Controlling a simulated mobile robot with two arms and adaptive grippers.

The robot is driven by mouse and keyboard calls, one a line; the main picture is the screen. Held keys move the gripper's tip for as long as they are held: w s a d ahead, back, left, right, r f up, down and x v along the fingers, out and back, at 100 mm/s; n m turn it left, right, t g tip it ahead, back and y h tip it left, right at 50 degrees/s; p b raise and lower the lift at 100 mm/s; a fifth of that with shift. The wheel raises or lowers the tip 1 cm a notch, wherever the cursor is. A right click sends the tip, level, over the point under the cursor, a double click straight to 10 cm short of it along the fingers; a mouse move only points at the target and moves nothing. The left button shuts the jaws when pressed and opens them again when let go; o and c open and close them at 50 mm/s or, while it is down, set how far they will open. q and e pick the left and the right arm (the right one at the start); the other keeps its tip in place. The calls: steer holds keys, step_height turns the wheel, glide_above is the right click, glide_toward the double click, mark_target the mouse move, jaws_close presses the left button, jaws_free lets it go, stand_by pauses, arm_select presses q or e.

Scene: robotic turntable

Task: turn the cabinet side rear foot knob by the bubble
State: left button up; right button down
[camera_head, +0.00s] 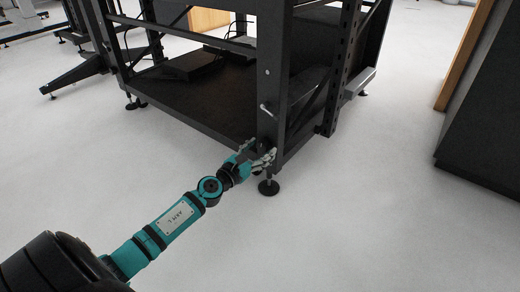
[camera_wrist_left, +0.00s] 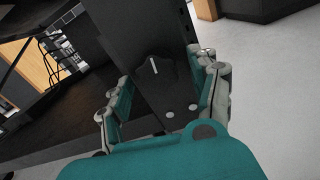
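A black frame cabinet has a corner post (camera_head: 270,90) above a round black foot (camera_head: 268,187) on the floor. In the left wrist view, a dark knob (camera_wrist_left: 153,66) with a pale mark sits on the post's face (camera_wrist_left: 160,92). My left gripper (camera_head: 260,151) is at the lower end of the post, just above the foot. In the left wrist view its fingers (camera_wrist_left: 161,88) are spread, one on each side of the post face, with the knob between and beyond them. Contact cannot be told. I cannot make out a bubble level. My right gripper is not in view.
A small pale rod (camera_head: 265,108) sticks out of the post above my gripper. A dark cabinet (camera_head: 485,110) stands at the right. The pale floor (camera_head: 370,215) in front of the post and to its right is clear.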

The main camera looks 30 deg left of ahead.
arm_select(q)
steer(key=shift+r, duration=0.1)
steer(key=s, duration=1.2)
steer(key=shift+a, duration=0.45)
steer(key=shift+r, duration=0.1)
